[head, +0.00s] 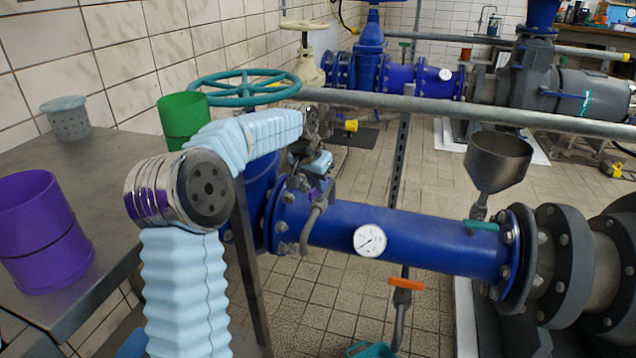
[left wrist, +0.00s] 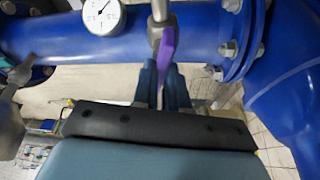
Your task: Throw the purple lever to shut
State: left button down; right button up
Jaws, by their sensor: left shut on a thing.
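In the head view my left arm reaches over to the valve on the blue pipe, and the left gripper (head: 318,168) is small and partly hidden among the fittings. Only a bit of purple shows there, so the lever's angle is hard to tell. My right gripper is in neither view.
A gauge (head: 369,240), a teal lever (head: 481,225) and an orange lever (head: 406,284) sit along the blue pipe (head: 430,238). A teal handwheel (head: 243,90) and a grey rail stand behind. A purple bin (head: 45,232) and a green bin (head: 181,118) stand left on the grey table.

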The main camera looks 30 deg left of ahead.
pick_arm(q)
jog(key=shift+f, duration=0.1)
jog(key=shift+a+m+h+p, duration=0.1)
jog(key=shift+m+h+p, duration=0.3)
jog(key=shift+m+p, duration=0.6)
jog(key=shift+m+g+h+p, duration=0.35)
jog(key=shift+m+p, duration=0.45)
jog(key=shift+m, duration=0.3)
jog(key=shift+f+m+g+h+p, duration=0.1)
jog(key=shift+m+g+h+p, duration=0.3)
jog(key=shift+m+p, duration=0.85)
jog(key=shift+m, duration=0.45)
jog(key=shift+f, duration=0.1)
jog(key=c, duration=1.2)
grip_release()
jog(key=shift+a, duration=0.1)
jog(key=shift+o, duration=0.2)
